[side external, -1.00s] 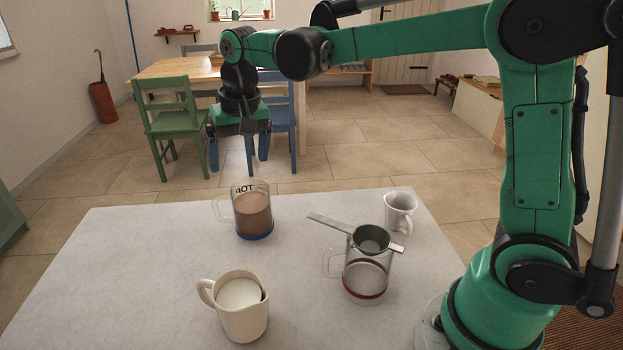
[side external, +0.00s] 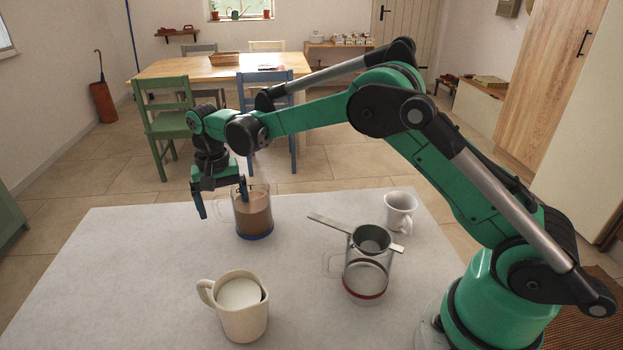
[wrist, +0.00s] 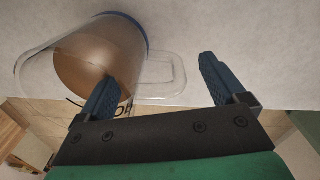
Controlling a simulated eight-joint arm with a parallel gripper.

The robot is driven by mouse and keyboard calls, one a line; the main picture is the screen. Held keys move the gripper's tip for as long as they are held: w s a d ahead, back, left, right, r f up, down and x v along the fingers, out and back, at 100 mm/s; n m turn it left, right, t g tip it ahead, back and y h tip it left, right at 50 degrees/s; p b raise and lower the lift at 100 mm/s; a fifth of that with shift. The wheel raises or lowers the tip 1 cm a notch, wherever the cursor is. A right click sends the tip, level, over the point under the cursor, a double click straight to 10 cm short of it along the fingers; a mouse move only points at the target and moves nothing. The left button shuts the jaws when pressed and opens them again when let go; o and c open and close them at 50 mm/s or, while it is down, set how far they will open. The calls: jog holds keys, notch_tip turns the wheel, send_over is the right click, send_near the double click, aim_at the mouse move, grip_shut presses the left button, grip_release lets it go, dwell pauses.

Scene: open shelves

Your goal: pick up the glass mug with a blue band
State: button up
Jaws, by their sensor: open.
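The glass mug with a blue band (side external: 254,218) stands upright on the white tabletop, holding a brown drink; its handle points left. It fills the upper left of the wrist view (wrist: 95,55), with its blue band at the top. My gripper (side external: 223,208) is open and points down at the mug's handle side. In the wrist view my gripper (wrist: 158,70) has its fingers on either side of the clear handle. The left finger there overlaps the mug's rim and body; I cannot tell if it is inside the mug or touching it. Nothing is held.
A glass mug with a red band (side external: 366,282) stands to the right, a metal strainer (side external: 371,239) across its top. A cream jug (side external: 243,310) with white liquid is at the front. A white cup (side external: 400,212) is at the back right. The table's (side external: 120,275) left part is clear.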

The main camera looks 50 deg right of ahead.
grip_shut()
dwell(0.3)
notch_tip(320, 180, up, 10)
jog(key=shift+f, duration=0.1)
dwell(0.6)
